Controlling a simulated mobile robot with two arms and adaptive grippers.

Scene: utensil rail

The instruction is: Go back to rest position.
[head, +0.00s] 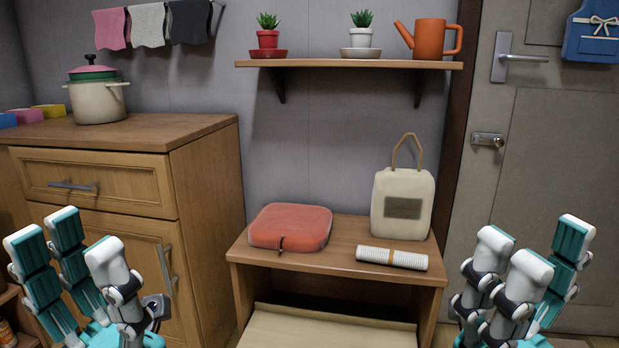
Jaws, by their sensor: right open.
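My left gripper (82,254) is at the lower left, in front of the wooden cabinet. Its white and teal fingers point up and stand apart, with nothing between them. My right gripper (546,252) is at the lower right, in front of the door. Its fingers also point up, spread and empty. Neither gripper appears to touch anything. The lower parts of both are cut off by the bottom edge of the view.
Between the grippers stands a low wooden bench (346,262) with a red cushion-like case (291,227), a cream bag (403,205) and a white roll (392,258). The cabinet (190,150) bears a pot (97,98). A wall shelf (348,64) holds two plants and an orange watering can (430,40).

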